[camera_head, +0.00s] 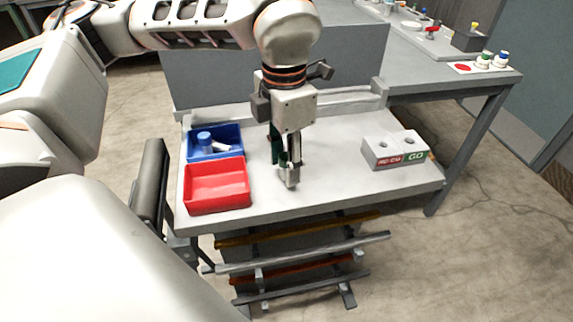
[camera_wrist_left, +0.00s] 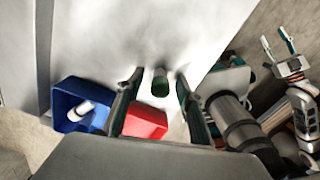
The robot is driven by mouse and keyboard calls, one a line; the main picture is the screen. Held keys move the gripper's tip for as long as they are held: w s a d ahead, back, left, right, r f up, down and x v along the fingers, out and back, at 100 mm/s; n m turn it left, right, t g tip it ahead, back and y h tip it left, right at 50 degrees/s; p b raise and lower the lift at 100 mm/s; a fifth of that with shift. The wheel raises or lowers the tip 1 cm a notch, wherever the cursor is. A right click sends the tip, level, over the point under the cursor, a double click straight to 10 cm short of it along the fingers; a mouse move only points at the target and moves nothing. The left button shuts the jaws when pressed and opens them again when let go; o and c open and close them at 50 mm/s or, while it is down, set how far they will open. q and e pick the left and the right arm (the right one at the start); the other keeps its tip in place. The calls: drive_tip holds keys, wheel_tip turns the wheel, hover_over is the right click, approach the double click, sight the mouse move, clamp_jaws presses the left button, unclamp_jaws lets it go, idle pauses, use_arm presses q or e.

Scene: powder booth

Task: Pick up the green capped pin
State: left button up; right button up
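The green capped pin (camera_wrist_left: 160,82) shows in the left wrist view, its dark green cap toward the camera and its pale body beyond it. It is between the two fingers of my left gripper (camera_wrist_left: 158,84), with a gap on each side.
The grey table (camera_head: 335,190) bears a blue bin (camera_head: 234,155) holding a blue-capped pin, and a red bin (camera_head: 217,207) that looks empty. A grey block (camera_head: 396,150) with two holes, one marked GO, stands at right. A grey panel (camera_head: 215,80) rises behind the table.

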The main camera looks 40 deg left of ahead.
use_arm(q)
drive_tip(key=shift+r, duration=0.1)
clamp_jaws()
